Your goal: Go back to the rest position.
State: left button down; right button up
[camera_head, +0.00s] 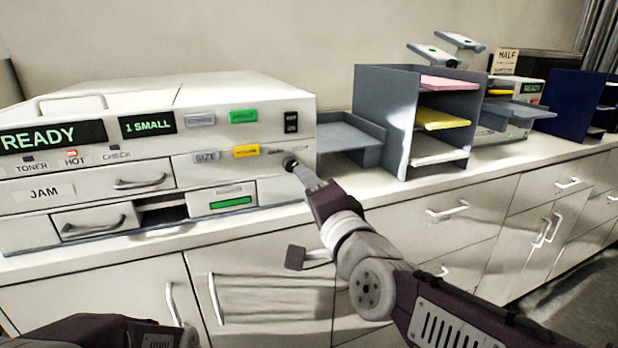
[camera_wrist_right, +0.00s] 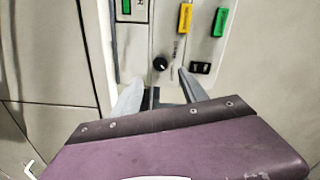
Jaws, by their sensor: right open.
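My right gripper (camera_head: 300,172) reaches up to the front of a white copier (camera_head: 95,178), close to a small dark knob (camera_head: 289,163) below the power switch. In the right wrist view the gripper (camera_wrist_right: 160,84) is open, its two pale fingers apart. The knob (camera_wrist_right: 160,63) lies just beyond the gap between them, and nothing is held. I cannot tell whether a finger touches the copier. Part of my left arm shows at the bottom left, but its gripper is out of view.
The copier shows READY and 1 SMALL, with a red HOT light. It stands on a white counter (camera_head: 245,222) with cabinets below. To its right are a grey tray (camera_head: 345,135), a grey shelf sorter (camera_head: 383,120) with coloured paper, another machine and a blue sorter (camera_head: 578,100).

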jog(key=w+d+f+m+g+h, duration=0.15)
jog(key=w+d+f+h, duration=0.25)
jog(key=d+f, duration=0.55)
jog(key=s+d+f+n+g, duration=0.1)
jog(key=s+f+g, duration=0.15)
jog(key=f, duration=0.55)
jog(key=s+d+f+n+g, duration=0.1)
jog(key=d+f+n+g, duration=0.15)
jog(key=f, duration=0.45)
jog(key=s+d+f+n+g+h, duration=0.1)
jog(key=s+f+n+g, duration=0.35)
jog(key=s+f, duration=0.35)
jog(key=s+d+f+n+g, duration=0.1)
jog(key=s+f+n+g, duration=0.5)
jog(key=s, duration=0.5)
notch_tip(320, 180, up, 21)
jog(key=m+t+p, duration=0.1)
jog(key=p, duration=2)
jog(key=shift+w+f+m, duration=0.15)
jog(key=shift+w+m, duration=0.1)
jog(key=shift+m, duration=0.1)
